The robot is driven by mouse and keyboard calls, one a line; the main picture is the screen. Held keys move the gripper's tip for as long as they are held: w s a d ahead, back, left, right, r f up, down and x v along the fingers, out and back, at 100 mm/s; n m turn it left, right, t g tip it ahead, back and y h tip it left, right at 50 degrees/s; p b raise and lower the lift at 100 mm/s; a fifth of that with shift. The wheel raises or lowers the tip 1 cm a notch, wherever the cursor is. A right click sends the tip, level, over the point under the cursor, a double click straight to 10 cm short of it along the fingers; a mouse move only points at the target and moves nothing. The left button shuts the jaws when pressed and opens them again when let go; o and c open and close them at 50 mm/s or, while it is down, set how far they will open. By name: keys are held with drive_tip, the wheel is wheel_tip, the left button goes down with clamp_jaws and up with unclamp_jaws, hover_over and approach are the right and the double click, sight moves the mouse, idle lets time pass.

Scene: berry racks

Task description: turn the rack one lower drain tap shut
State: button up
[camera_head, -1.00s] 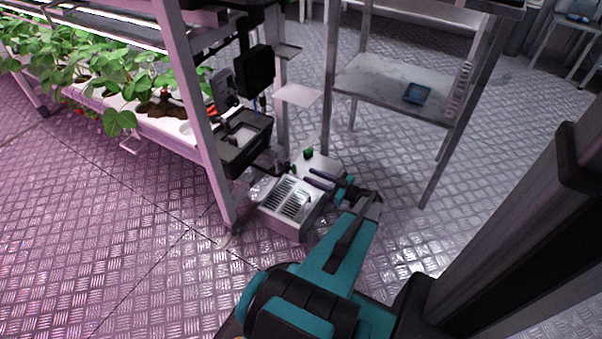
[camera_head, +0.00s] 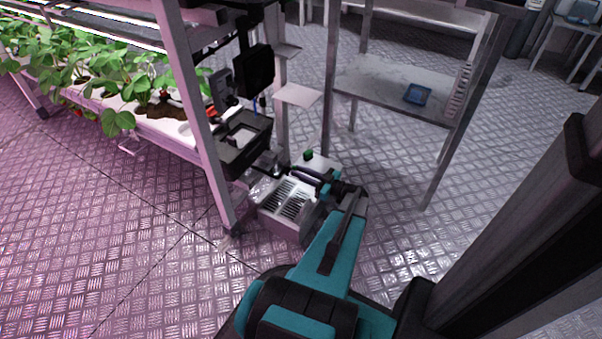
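The end of the rack (camera_head: 190,95) stands left of centre, with dark drain fittings low on it by the open black box (camera_head: 242,145). I cannot make out the lower drain tap clearly; it is small here and my gripper is close in front of that area. My gripper (camera_head: 290,172) reaches leftward from my teal arm, low over the grey slotted box on the floor. Its dark fingertips are beside the fittings below the black box. Whether they touch anything, or how far apart they are, I cannot tell.
The grey slotted box (camera_head: 284,205) stands on the floor under my gripper. A green knob (camera_head: 308,154) sits just behind it. A metal shelf table (camera_head: 385,85) with a blue tray (camera_head: 417,94) stands to the right. Strawberry plants (camera_head: 110,75) fill the rack at left.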

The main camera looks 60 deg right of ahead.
clamp_jaws()
drive_tip(key=shift+m, duration=0.6)
drive_tip(key=shift+s+d+f+m+p, duration=0.1)
drive_tip(key=shift+m+p, duration=0.95)
drive_tip(key=shift+m, duration=1.75)
drive_tip(key=shift+w+d+f+m+p, duration=0.1)
drive_tip(key=shift+m+p, duration=0.9)
drive_tip(key=shift+m, duration=1.8)
drive_tip(key=shift+s+d+f+m+p, duration=0.1)
drive_tip(key=shift+m+p, duration=0.95)
drive_tip(key=shift+m, duration=1.75)
drive_tip(key=shift+o, duration=2.1)
unclamp_jaws()
